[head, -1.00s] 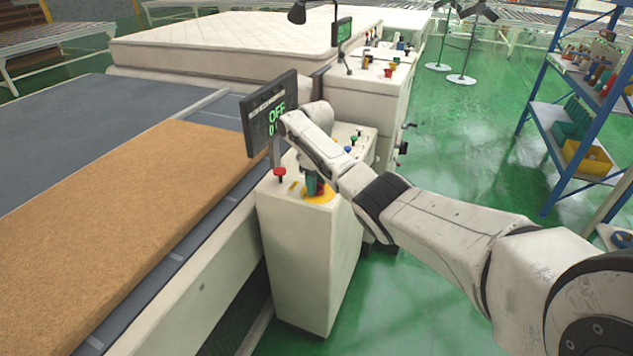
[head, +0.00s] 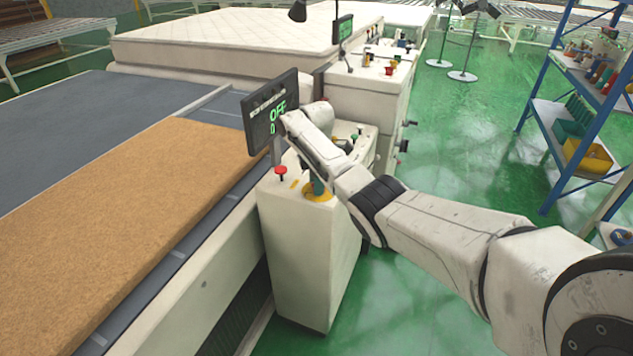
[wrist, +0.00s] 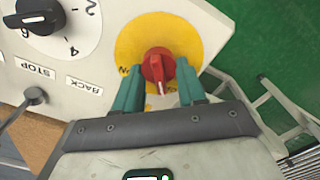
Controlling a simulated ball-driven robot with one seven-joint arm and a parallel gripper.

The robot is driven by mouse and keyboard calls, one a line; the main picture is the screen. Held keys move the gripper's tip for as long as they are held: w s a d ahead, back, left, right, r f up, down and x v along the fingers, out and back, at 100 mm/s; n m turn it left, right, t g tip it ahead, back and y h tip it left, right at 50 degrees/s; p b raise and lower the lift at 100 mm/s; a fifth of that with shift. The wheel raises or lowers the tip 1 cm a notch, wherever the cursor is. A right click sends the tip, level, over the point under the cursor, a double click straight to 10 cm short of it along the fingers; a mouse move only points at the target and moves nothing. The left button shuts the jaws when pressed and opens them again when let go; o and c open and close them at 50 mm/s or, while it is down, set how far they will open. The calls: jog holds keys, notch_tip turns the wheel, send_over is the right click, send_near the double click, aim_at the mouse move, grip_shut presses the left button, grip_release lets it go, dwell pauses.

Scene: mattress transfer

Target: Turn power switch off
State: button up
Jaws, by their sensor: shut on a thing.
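The power switch is a red rotary knob (wrist: 158,66) on a round yellow plate (wrist: 188,32). In the wrist view its white mark points down, toward my gripper's palm. My gripper (wrist: 159,72) has two teal fingers, one on each side of the knob, and is shut on it. In the head view my gripper (head: 318,187) comes down onto the yellow plate on the near control box (head: 305,245), and the knob is hidden there. The display (head: 271,110) above the box reads OFF in green, with a 0 below.
A red push button (head: 281,171) stands left of the yellow plate. A black dial (wrist: 38,14) and a lever (wrist: 34,96) are near my fingers. A brown slab (head: 130,210) lies on the conveyor at left. A blue-framed shelf (head: 575,120) stands right, across open green floor.

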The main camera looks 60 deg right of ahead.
jog(key=shift+n, duration=0.7)
jog(key=o, duration=1)
notch_tip(320, 180, up, 11)
jog(key=b, duration=0.1)
jog(key=shift+f, duration=0.1)
dwell(0.4)
